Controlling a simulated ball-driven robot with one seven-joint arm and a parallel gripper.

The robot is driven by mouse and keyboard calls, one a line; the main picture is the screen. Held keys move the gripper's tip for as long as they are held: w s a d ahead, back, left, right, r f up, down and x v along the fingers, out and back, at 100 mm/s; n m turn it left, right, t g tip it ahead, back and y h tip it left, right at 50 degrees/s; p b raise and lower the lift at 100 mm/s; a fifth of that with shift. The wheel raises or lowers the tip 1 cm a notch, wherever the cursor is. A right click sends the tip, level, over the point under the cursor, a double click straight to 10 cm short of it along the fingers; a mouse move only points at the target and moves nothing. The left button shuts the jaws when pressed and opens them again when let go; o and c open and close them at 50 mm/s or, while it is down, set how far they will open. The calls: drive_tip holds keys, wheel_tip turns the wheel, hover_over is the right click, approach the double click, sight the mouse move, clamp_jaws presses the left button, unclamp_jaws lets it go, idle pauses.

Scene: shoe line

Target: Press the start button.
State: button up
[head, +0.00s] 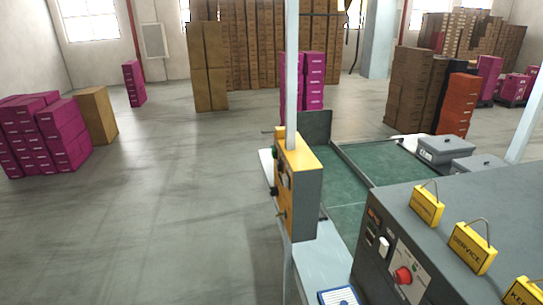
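A grey machine cabinet (450,235) stands at the lower right. Its front panel carries a red round button (403,276), a white switch (384,245) and a small green spot near the red button. A yellow control box (300,185) is fixed to a pale post left of the cabinet. Small dark knobs or buttons stick out on its left face, seen at a steep angle, with a greenish one near the top. I cannot tell which control is the start button, as the labels are too small to read. My gripper is not in view.
Yellow padlock-shaped tags (472,248) stand on the cabinet top. A green conveyor bed (345,185) with grey boxes (445,149) lies behind. Magenta boxes (48,135) and a brown carton (97,114) stand at left. The grey floor (170,210) left of the machine is clear.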

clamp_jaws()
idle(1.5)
